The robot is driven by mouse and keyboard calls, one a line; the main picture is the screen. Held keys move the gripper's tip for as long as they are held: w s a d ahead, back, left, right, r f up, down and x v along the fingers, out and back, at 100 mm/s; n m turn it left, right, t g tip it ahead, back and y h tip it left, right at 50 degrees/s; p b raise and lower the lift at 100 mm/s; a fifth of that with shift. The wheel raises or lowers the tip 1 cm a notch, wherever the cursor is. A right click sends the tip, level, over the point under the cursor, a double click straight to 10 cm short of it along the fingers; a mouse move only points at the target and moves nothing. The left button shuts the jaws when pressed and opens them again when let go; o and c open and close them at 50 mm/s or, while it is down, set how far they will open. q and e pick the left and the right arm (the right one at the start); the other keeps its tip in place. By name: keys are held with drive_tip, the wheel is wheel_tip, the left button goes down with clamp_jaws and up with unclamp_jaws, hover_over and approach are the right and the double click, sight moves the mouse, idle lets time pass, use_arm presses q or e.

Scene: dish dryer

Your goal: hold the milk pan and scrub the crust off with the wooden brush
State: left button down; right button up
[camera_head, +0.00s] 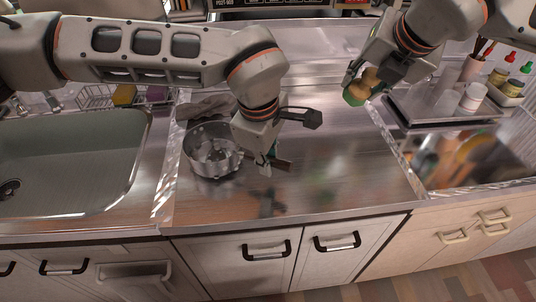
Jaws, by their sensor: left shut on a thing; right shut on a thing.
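The milk pan (212,152) is a round metal pan standing on the steel counter, right of the sink. Its dark handle (284,164) points right. My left gripper (267,163) is shut on the handle, close to the pan's right side. My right gripper (364,80) is shut on the wooden brush (358,94), a tan piece with a green part below. It holds the brush above the counter, well right of the pan and apart from it. The pan's inside looks patchy grey; I cannot make out the crust clearly.
A sink (70,165) lies at the left. A grey cloth (206,107) lies behind the pan. A tray (440,107) with cups (472,97) and a utensil holder (472,68) stands at the back right. The counter's front middle is clear.

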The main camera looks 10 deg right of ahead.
use_arm(q)
drive_tip(key=shift+f, duration=0.5)
idle(0.7)
drive_tip(key=c, duration=2)
unclamp_jaws()
clamp_jaws()
